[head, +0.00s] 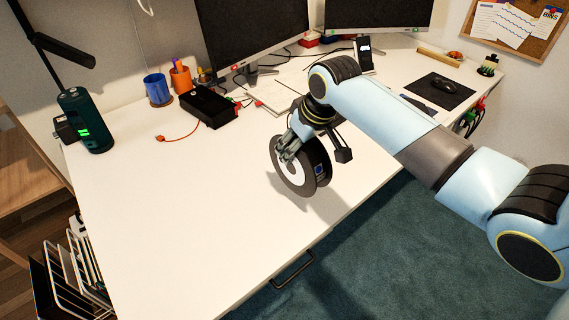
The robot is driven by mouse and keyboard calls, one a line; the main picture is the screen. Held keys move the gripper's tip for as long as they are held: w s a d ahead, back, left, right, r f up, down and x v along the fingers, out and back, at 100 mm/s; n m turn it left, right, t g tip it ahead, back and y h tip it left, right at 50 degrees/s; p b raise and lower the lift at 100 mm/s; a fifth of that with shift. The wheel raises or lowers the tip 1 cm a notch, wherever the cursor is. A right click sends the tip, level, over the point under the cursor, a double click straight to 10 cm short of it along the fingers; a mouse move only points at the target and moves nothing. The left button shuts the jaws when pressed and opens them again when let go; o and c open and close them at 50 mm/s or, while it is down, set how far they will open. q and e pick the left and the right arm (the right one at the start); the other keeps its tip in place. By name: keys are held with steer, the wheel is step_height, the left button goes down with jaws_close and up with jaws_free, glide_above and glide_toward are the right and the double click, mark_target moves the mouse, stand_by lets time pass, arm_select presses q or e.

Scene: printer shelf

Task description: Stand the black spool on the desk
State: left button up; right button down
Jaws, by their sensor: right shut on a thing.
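The black spool (319,163) has a pale inner face and stands roughly upright on its rim, close to the desk's front edge. My right gripper (288,150) is shut on the spool's upper left side. A shadow lies on the desk to the lower right of the spool; I cannot tell whether its rim touches the surface. The white desk (190,210) spreads out under it. My left gripper is not in view.
The front left of the desk is clear. A black box (208,107) with a red cable, a blue cup (158,90) and an orange cup (181,79) stand behind. A dark green cylinder (86,120) stands at the left. A keyboard (272,95) and monitors are at the back.

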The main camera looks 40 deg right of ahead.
mark_target(281, 171)
steer(key=shift+w+a+f, duration=0.4)
steer(key=shift+a+f, duration=0.05)
steer(key=shift+a, duration=0.15)
steer(key=shift+w+a+f, duration=0.35)
steer(key=shift+a+f, duration=0.05)
steer(key=shift+a, duration=0.15)
steer(key=shift+f, duration=1.9)
steer(key=shift+f, duration=0.15)
steer(key=c, duration=0.6)
jaws_free()
steer(key=shift+s, duration=0.1)
steer(key=p+v, duration=0.1)
steer(key=v, duration=1.1)
